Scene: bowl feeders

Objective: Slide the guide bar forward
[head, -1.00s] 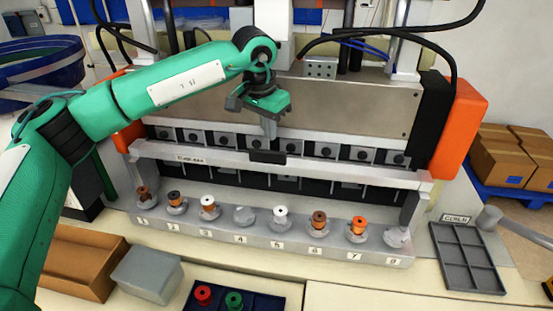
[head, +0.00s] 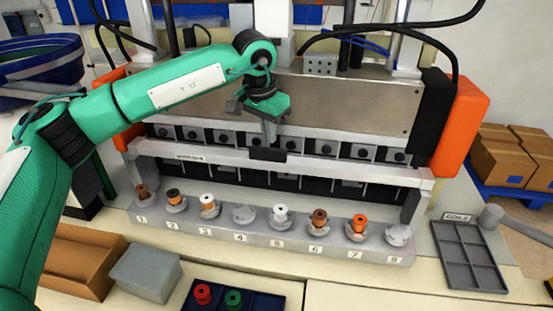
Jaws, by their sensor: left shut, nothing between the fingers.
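The guide bar (head: 350,172) is a long pale bar across the front of the machine, above the row of numbered spool seats. A black block (head: 268,154) sits at its middle. My left gripper (head: 270,138) points down just behind the black block, its fingers shut with nothing between them. The fingertips are partly hidden at the bar, so I cannot tell if they touch it. My right gripper is out of view.
A numbered rail (head: 300,243) in front holds spools at several seats; seats 4 and 8 are empty. A dark tray (head: 235,297) with red and green spools, a grey box (head: 146,273) and a brown bin (head: 75,262) stand nearer. A divided tray (head: 467,256) is at right.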

